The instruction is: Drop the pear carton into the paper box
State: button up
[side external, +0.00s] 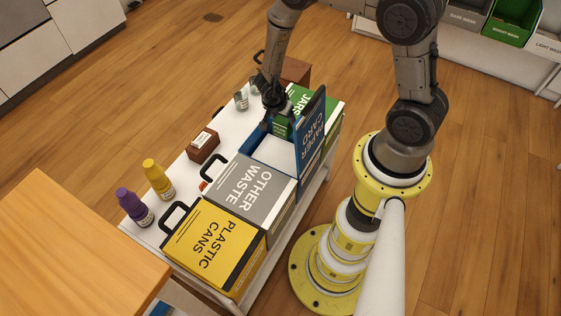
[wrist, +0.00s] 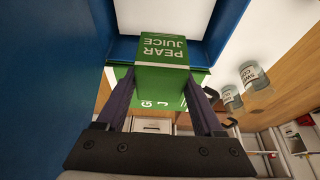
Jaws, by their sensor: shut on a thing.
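The green pear carton (wrist: 163,65), marked "PEAR JUICE", is between the fingers of my gripper (wrist: 162,90) in the wrist view. My gripper is shut on it. In the side view my gripper (side external: 277,112) holds the carton (side external: 281,127) at the blue paper box (side external: 266,157). The box's lid (side external: 311,140), marked "PAPER CARD", stands upright and open. The white inside of the box (wrist: 165,17) shows beyond the carton in the wrist view. I cannot tell whether the carton's lower end is below the rim.
The grey "OTHER WASTE" box (side external: 248,187) and yellow "PLASTIC CANS" box (side external: 212,245) are closed. The green jars box (side external: 325,105) adjoins the paper box. A brown box (side external: 203,146), yellow bottle (side external: 157,178) and purple bottle (side external: 134,207) stand on the white table. Glass jars (wrist: 252,76) stand nearby.

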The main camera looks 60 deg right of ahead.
jog(key=shift+f, duration=1.2)
jog(key=o, duration=1.4)
jog(key=shift+r, duration=0.1)
jog(key=v, duration=1.3)
jog(key=shift+a+r, duration=0.1)
jog(key=shift+r, duration=0.2)
